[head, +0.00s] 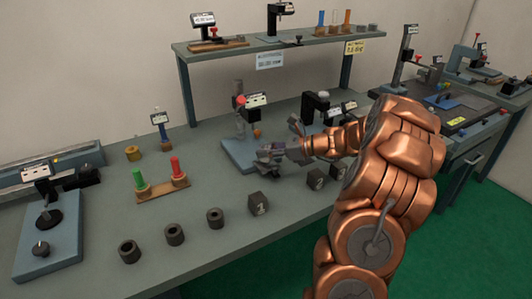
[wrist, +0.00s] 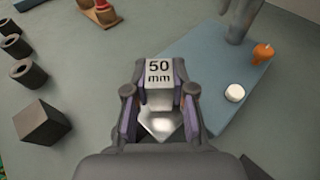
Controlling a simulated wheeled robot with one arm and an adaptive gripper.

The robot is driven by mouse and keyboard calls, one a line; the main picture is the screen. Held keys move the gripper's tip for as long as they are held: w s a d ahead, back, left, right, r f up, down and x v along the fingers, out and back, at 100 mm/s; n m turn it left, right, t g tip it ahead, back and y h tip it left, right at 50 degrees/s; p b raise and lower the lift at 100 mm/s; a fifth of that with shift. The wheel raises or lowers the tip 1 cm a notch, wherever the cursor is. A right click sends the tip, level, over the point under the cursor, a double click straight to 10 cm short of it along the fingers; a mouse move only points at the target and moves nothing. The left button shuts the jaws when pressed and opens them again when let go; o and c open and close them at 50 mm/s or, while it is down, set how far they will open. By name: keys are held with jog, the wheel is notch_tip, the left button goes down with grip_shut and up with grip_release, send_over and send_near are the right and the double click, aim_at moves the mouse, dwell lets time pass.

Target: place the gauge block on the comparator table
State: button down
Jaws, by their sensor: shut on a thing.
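The gauge block (wrist: 160,72), a metal block marked "50 mm", sits between the fingers of my gripper (wrist: 160,105) in the wrist view. The fingers are shut on its two sides. In the head view my gripper (head: 272,152) is over the front right part of the blue comparator base (head: 234,152), and the block is too small to make out there. In the wrist view the comparator base (wrist: 195,62) lies under and to the right of the block. A round silver table (wrist: 234,93) stands on it, to the right of the gripper and apart from the block.
An orange-tipped part (wrist: 262,53) stands near the silver table. The comparator column (head: 239,115) rises at the back of the base. Dark cubes (head: 258,204) and several grey rings (head: 175,234) line the bench front. A rack with green and red plugs (head: 162,189) stands left.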

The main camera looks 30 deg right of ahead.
jog(key=shift+f, duration=0.6)
jog(key=shift+f, duration=0.2)
jog(key=c, duration=1)
grip_release()
